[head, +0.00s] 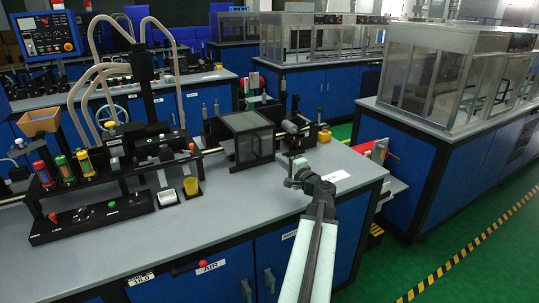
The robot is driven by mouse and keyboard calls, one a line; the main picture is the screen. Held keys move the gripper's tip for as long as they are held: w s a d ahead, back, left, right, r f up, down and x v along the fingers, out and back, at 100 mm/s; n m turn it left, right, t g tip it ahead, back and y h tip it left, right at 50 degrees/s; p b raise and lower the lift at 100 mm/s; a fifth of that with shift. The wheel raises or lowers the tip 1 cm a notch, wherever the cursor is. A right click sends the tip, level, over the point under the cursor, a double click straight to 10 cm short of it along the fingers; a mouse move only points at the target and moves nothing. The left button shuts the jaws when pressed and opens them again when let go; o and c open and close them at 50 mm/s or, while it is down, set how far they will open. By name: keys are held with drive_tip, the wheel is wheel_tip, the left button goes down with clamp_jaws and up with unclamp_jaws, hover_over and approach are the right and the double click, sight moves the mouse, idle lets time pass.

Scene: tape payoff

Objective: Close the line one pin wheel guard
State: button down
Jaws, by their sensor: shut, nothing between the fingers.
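A box-shaped guard (246,139) with dark see-through sides and a grey top stands on the grey bench, right of the middle of the line. It looks like the pin wheel guard, but no label on it is readable. I cannot tell whether it is open or shut. What is inside it is too dark to make out. My gripper (288,171) is shut and empty. It is at the right of the guard in the picture, above the bench, with a visible gap between them.
The front of the bench (225,225) is clear. A glass-sided machine (440,75) stands right.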

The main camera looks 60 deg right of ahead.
drive_tip(key=s+d, duration=0.1)
drive_tip(key=s, duration=0.1)
drive_tip(key=s+d, duration=0.1)
drive_tip(key=s, duration=0.1)
drive_tip(key=shift+d+f, duration=0.2)
drive_tip(key=x, duration=1)
drive_tip(key=shift+w, duration=0.1)
drive_tip(key=shift+w+a, duration=0.4)
drive_tip(key=shift+a, duration=0.2)
drive_tip(key=shift+w+a, duration=0.35)
drive_tip(key=shift+a, duration=0.25)
drive_tip(key=shift+w+a, duration=0.5)
drive_tip(key=shift+s, duration=0.1)
